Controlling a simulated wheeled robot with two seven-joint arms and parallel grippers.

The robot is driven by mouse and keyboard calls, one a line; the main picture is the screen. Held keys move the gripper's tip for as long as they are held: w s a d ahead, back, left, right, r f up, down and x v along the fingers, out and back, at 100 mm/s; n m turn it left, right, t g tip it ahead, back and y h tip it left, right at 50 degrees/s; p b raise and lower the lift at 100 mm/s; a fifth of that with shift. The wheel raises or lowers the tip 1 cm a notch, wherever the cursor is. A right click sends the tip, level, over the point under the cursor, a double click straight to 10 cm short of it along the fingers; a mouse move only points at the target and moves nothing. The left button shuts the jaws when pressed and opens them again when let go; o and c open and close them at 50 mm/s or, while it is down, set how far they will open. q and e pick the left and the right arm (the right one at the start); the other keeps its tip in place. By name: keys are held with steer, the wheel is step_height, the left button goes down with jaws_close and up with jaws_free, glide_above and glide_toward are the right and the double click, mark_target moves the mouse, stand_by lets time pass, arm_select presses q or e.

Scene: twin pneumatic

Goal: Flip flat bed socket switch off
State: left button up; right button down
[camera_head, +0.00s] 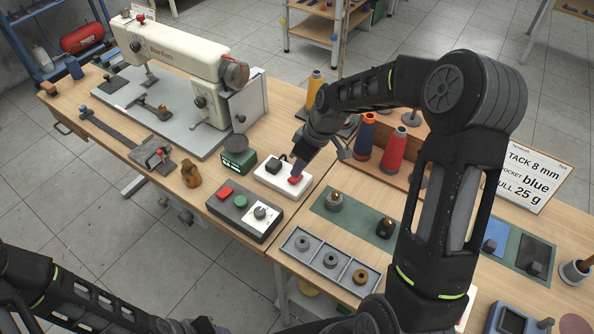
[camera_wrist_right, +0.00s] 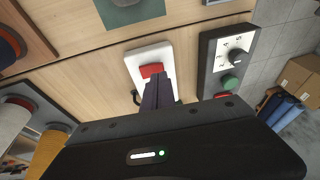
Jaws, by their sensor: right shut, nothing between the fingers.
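A white socket block (camera_head: 272,184) lies on the wooden table, with a black plug in its left part and a red rocker switch (camera_head: 295,180) at its right end. My right gripper (camera_head: 297,174) is shut and empty, its fingertips right at the red switch. In the right wrist view the shut fingers (camera_wrist_right: 158,90) reach the red switch (camera_wrist_right: 152,71) on the white block (camera_wrist_right: 150,52). The fingers hide part of the block, and I cannot tell which way the switch is tipped. My left arm shows at the lower left, but its gripper is out of view.
A dark control box (camera_head: 238,214) with red and green buttons and a dial sits just in front of the socket. A green box (camera_head: 238,158) and a sewing machine (camera_head: 175,48) stand to the left. Thread cones (camera_head: 393,150) stand behind right; a tray of bobbins (camera_head: 328,262) lies in front right.

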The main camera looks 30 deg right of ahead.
mark_target(292, 187)
steer(key=shift+s+a+f, duration=0.1)
steer(key=shift+a+f, duration=0.05)
steer(key=shift+f, duration=0.35)
steer(key=shift+s+a+f, duration=0.1)
steer(key=shift+a+f, duration=0.05)
steer(key=shift+f, duration=0.35)
steer(key=shift+a+f, duration=0.1)
steer(key=shift+f, duration=0.2)
steer(key=shift+s+a+f+b, duration=0.2)
steer(key=shift+f+b, duration=0.2)
steer(key=shift+b, duration=0.55)
steer(key=shift+r+p, duration=0.4)
steer(key=shift+p, duration=0.05)
steer(key=shift+w+d, duration=0.1)
steer(key=shift+w+d+r, duration=0.2)
steer(key=shift+w+d, duration=0.15)
steer(key=shift+d, duration=0.25)
